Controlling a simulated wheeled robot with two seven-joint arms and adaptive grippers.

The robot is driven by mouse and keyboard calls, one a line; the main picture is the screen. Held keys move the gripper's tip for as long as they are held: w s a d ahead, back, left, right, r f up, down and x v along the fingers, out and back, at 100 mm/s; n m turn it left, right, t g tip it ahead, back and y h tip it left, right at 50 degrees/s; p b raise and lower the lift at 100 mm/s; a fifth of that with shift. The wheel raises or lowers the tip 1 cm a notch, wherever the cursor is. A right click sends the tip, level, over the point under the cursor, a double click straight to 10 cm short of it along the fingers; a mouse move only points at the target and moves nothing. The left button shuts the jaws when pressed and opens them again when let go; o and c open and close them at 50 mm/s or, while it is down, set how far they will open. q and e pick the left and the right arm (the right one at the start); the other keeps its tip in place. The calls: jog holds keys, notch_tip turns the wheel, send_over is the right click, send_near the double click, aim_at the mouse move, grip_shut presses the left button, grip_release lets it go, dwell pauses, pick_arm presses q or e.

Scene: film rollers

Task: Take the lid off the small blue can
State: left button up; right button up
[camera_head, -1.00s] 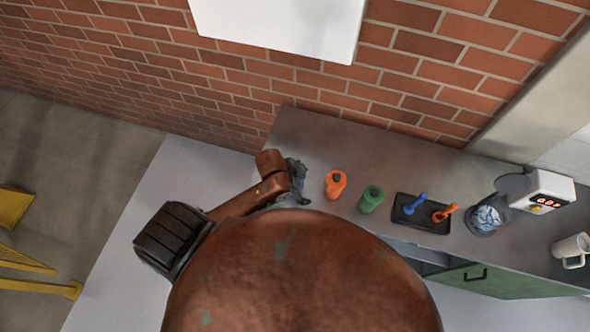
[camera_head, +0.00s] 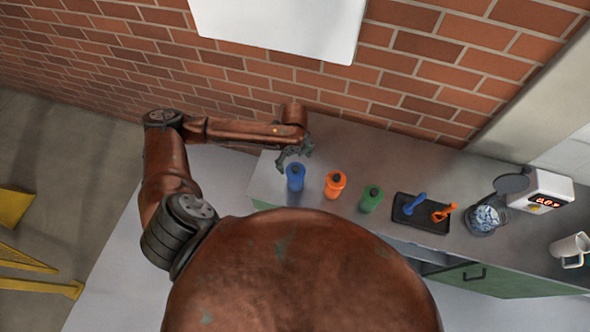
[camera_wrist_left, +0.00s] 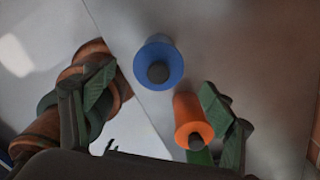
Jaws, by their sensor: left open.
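The small blue can (camera_head: 295,179) stands upright at the left end of the grey counter (camera_head: 262,180). It has a dark knob on top. In the left wrist view the blue can (camera_wrist_left: 158,58) lies beyond and between the fingers, apart from them. My left gripper (camera_head: 297,158) is just behind the can in the head view, open and empty. In the left wrist view the gripper (camera_wrist_left: 158,105) has its fingers spread wide. My right gripper is not in view.
An orange can (camera_head: 335,186) and a green can (camera_head: 371,200) stand to the right. The brick wall rises behind.

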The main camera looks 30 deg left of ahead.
aim_at(295, 167)
pick_arm(q)
notch_tip(295, 167, down, 5)
jog(key=shift+s+d+p, duration=0.15)
jog(key=shift+p, duration=0.35)
jog(key=shift+c, duration=0.2)
jog(key=c, duration=1.2)
